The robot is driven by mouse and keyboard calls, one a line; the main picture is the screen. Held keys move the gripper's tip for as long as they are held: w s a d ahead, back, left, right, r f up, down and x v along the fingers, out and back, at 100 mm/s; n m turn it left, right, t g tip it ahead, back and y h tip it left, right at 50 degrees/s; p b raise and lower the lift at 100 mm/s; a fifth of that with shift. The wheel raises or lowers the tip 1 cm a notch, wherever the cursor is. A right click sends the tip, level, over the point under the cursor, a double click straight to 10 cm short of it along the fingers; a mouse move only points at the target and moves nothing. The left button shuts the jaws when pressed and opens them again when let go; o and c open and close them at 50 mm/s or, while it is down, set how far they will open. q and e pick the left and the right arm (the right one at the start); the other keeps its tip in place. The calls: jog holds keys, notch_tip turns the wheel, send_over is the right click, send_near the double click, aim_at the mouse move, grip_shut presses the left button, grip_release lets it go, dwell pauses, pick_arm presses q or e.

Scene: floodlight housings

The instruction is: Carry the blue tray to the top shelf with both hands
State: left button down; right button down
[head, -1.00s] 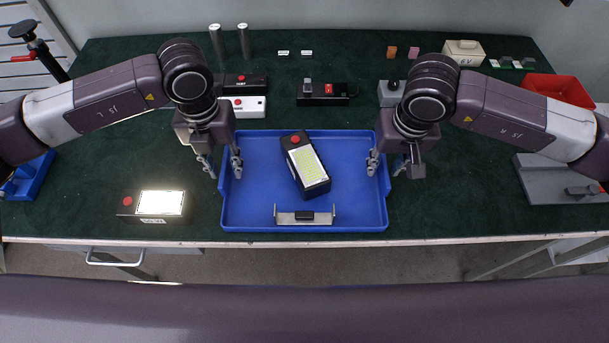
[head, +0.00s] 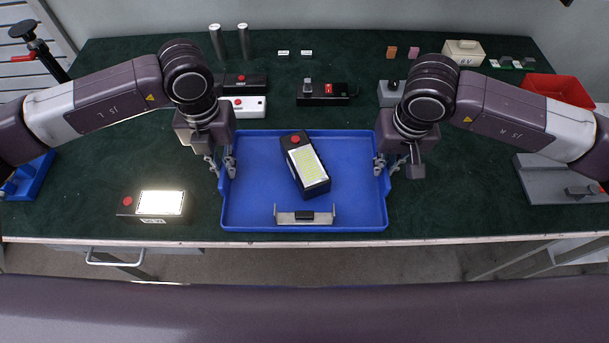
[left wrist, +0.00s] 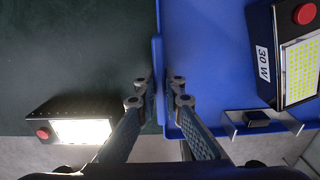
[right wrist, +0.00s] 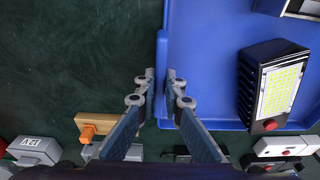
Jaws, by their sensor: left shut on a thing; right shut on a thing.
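The blue tray (head: 345,205) lies flat on the green bench top near its front edge. A black floodlight housing (head: 305,165) with a lit-yellow LED panel and red button lies in it, with a metal bracket (head: 304,215) near the front rim. My left gripper (head: 224,168) is shut on the tray's left wall; the wall shows between its fingers in the left wrist view (left wrist: 158,95). My right gripper (head: 387,166) is shut on the tray's right wall, also seen between the fingers in the right wrist view (right wrist: 161,95). No top shelf is seen.
A lit floodlight (head: 155,204) stands left of the tray. Black and white housings (head: 243,106) and a black fixture (head: 326,94) sit behind it. A red bin (head: 558,88) and a grey plate (head: 550,180) are at the right.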

pick_arm(q)
jog(key=shift+r, duration=0.2)
pick_arm(e)
jog(key=shift+r, duration=0.25)
